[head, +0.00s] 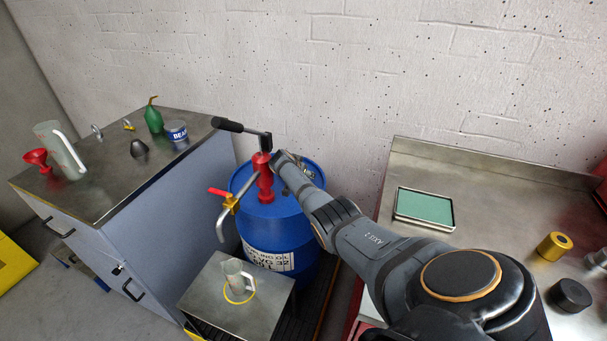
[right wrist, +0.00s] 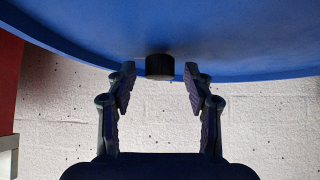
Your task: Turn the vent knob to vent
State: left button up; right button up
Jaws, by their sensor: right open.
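The vent knob (right wrist: 159,66) shows in the right wrist view as a small black ridged cap on the top of the blue drum (right wrist: 240,40). My right gripper (right wrist: 160,78) is open, with one finger on each side of the knob. Small gaps show between the fingertips and the knob, so they appear not to touch it. In the head view the drum (head: 262,232) stands at the centre, and my right arm reaches over its top. The arm's end hides the knob there, and the right gripper (head: 303,170) is only partly visible. My left gripper is not in view.
A red pump (head: 264,180) with a black-handled lever (head: 240,128) and a yellow tap (head: 231,201) stand on the drum, left of my gripper. A measuring jug (head: 237,276) stands on a low metal stand (head: 208,292) in front. Metal-topped benches flank the drum.

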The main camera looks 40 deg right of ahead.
jog(key=shift+r, duration=0.1)
jog(key=v, duration=1.2)
jog(key=d+r+n+y+b, duration=0.2)
jog(key=d+n+y+b, duration=0.45)
jog(key=n, duration=0.25)
jog(key=shift+t, duration=0.3)
jog(key=x, duration=0.7)
jog(key=b+x, duration=0.1)
jog(key=x, duration=0.3)
jog(key=shift+s+d, duration=0.2)
jog(key=shift+s, duration=0.05)
